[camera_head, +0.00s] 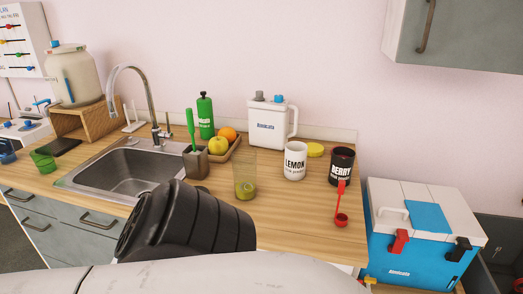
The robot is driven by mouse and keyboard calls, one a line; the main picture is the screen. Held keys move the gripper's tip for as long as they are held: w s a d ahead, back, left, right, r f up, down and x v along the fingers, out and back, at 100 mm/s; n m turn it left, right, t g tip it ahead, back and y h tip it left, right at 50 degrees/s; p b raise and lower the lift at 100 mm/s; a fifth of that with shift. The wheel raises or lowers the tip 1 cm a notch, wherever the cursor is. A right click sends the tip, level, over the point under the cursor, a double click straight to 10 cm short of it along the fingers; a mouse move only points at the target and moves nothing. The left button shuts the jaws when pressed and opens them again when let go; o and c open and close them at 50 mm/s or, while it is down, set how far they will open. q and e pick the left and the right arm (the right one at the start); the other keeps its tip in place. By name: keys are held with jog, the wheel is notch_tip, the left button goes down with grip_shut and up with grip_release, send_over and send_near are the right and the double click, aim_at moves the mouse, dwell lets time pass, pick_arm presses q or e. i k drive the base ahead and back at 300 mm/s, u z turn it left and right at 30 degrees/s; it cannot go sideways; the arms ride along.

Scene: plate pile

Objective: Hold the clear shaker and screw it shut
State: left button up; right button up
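The clear shaker (244,170) stands upright on the wooden counter right of the sink, with something yellow-green in its bottom. Its top looks open, with no lid on it. A yellow round lid (315,150) lies on the counter behind the white LEMON jar (295,162); I cannot tell which container it fits. One of my arms crosses the bottom of the view in front of the counter, apart from the shaker in the picture. Neither gripper's fingers can be seen.
A black BERRY jar (342,165) and a red scoop (341,205) are right of the shaker. A utensil holder (195,163), a fruit tray (222,155), a green bottle (205,116) and a white jug (268,127) stand nearby. The sink (126,168) is left; a blue-white cooler (415,260) is right.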

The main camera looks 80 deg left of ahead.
aim_at(244, 159)
jog(key=k, duration=0.55)
jog(key=u, duration=1.7)
